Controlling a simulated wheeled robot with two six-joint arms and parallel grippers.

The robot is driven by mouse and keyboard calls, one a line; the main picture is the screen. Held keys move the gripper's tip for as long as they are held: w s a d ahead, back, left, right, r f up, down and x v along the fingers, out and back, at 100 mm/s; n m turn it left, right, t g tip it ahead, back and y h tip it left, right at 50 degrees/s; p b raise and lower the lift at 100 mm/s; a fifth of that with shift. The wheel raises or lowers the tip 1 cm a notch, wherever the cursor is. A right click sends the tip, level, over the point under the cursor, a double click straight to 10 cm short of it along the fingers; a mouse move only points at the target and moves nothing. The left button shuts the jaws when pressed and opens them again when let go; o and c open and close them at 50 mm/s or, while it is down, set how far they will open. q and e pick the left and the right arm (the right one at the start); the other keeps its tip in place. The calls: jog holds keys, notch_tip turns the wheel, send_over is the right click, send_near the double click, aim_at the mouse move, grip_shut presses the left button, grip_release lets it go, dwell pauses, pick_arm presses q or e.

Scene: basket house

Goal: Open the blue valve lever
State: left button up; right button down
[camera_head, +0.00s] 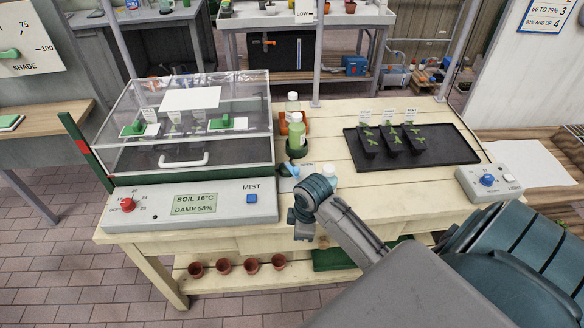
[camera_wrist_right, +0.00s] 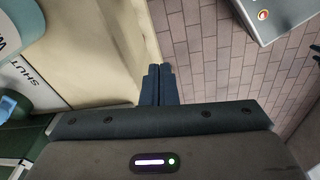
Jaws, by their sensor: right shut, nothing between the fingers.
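The blue valve lever (camera_head: 289,169) is small and sits at the right front corner of the propagator case, above the tabletop. In the right wrist view a blue part (camera_wrist_right: 12,108) shows at the left edge, close to a label reading SHUT (camera_wrist_right: 28,76). My right gripper shows in the head view (camera_head: 302,225) in front of the table edge, nearer to me than the lever and apart from it. In the right wrist view its fingers (camera_wrist_right: 159,82) are together with nothing between them.
The clear-lidded case (camera_head: 190,160) with its control panel (camera_head: 95,212) stands left of the lever. A green bottle (camera_head: 296,135) stands behind it. A black tray (camera_head: 440,156) of seedling pots and a small control box (camera_head: 490,183) are on the right.

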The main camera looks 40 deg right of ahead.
jog(key=w+d+r+n, duration=0.1)
jog(key=w+d, duration=0.1)
jog(key=w, duration=0.1)
jog(key=w+d+r+n, duration=0.1)
jog(key=w+d, duration=0.1)
jog(key=w, duration=0.1)
jog(key=w+d+r+n+g+y, duration=0.1)
jog(key=w+r+n, duration=0.1)
jog(key=w, duration=0.1)
jog(key=shift+w+d, duration=0.3)
jog(key=shift+d, duration=0.1)
jog(key=w+d+r+n+y, duration=0.2)
jog(key=w+d+r+n, duration=0.2)
jog(key=w+d+r, duration=0.4)
jog(key=b, duration=0.4)
send_over(296, 169)
notch_tip(296, 169, down, 3)
jog(key=shift+r+n+g, duration=0.15)
jog(key=shift+n+g, duration=0.15)
jog(key=p+x, duration=0.2)
jog(key=x, duration=0.1)
jog(key=shift+a+f, duration=0.15)
jog(key=shift+f, duration=0.05)
jog(key=shift+x, duration=0.85)
jog(key=shift+s, duration=0.1)
